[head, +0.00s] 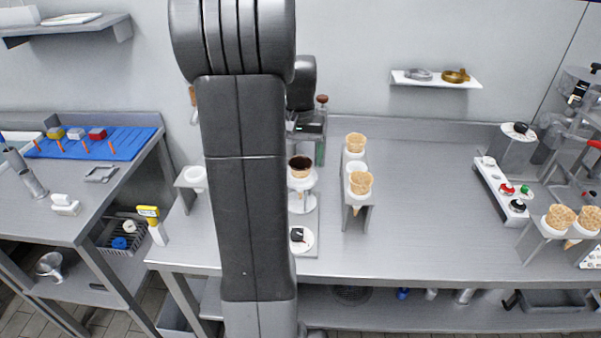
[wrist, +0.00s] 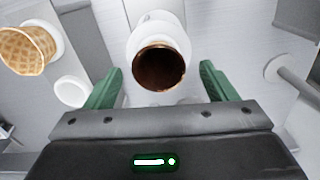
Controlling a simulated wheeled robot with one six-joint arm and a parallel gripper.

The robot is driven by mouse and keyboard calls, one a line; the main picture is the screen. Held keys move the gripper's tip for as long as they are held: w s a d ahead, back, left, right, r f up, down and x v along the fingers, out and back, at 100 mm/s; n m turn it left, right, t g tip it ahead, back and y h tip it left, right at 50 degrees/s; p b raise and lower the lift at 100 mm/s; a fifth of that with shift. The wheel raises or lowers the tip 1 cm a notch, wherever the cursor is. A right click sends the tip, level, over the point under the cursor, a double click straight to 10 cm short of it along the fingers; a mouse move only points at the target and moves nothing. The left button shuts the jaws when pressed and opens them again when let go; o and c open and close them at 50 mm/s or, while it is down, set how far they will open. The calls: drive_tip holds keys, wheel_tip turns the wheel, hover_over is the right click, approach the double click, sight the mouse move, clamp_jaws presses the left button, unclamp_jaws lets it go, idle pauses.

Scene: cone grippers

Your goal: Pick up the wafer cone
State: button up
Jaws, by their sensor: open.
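A wafer cone with a dark brown inside (head: 300,167) sits upright in a round white holder just right of my arm in the head view. In the wrist view this cone (wrist: 158,70) shows its dark open mouth, with the white holder around and behind it. My gripper (wrist: 160,78) has its two green fingers apart, one on each side of the cone's mouth, with visible gaps. Nothing is held. My arm covers part of the counter left of the cone in the head view.
Two plain wafer cones stand in a rack (head: 347,217) to the right; one (wrist: 28,50) also shows at left in the wrist view. Two more (head: 558,217) stand at the far right. A white shelf (head: 437,80) hangs behind. The counter's middle right is clear.

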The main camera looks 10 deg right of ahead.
sight(301, 162)
wheel_tip(301, 162, down, 4)
drive_tip(key=shift+d+r, duration=0.1)
drive_tip(key=shift+r, duration=0.15)
drive_tip(key=c, duration=0.8)
drive_tip(key=shift+o, duration=0.2)
